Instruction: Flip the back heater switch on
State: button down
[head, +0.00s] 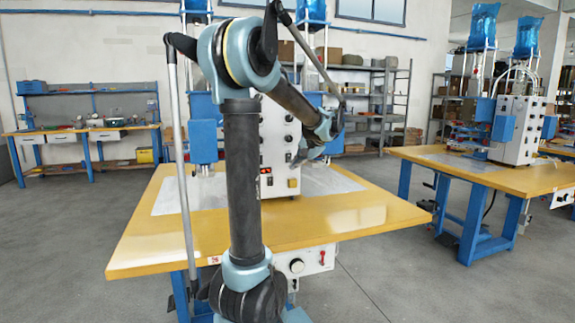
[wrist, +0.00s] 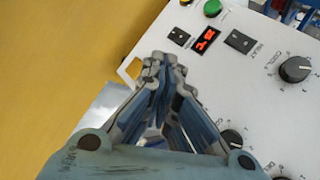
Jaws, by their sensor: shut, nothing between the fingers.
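The white control panel (wrist: 270,110) fills the right of the wrist view. Two small black switches sit on it, a left one (wrist: 179,37) and a right one (wrist: 241,41) with small lettering beside it. A lit red display (wrist: 206,40) lies between them. I cannot tell which is the back heater switch, nor its position. My gripper (wrist: 160,60) is shut and empty, its fingertips just below the left switch in the picture; contact cannot be told. In the head view the panel belongs to the white machine box (head: 273,130), partly hidden by my arm.
Black knobs (wrist: 295,69) and a green button (wrist: 212,8) are close around the switches. The machine stands on a yellow-topped table (head: 345,220). A second table with a similar machine (head: 515,130) is at the right. Grey floor is open between the tables.

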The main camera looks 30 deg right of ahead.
jog(key=w+d+f, duration=0.1)
jog(key=w, duration=0.6)
jog(key=shift+w, duration=0.15)
jog(key=shift+w, duration=0.15)
dwell(1.3)
jog(key=shift+w+d, duration=0.15)
jog(key=shift+w, duration=0.1)
jog(key=shift+w, duration=0.25)
dwell(0.7)
jog(key=shift+s, duration=0.15)
jog(key=shift+s+r, duration=0.1)
jog(key=shift+s, duration=0.45)
jog(key=shift+s, duration=0.1)
jog(key=s, duration=0.3)
jog(key=s+a, duration=0.1)
jog(key=shift+s+r, duration=0.3)
jog(key=shift+s, duration=0.05)
dwell(0.4)
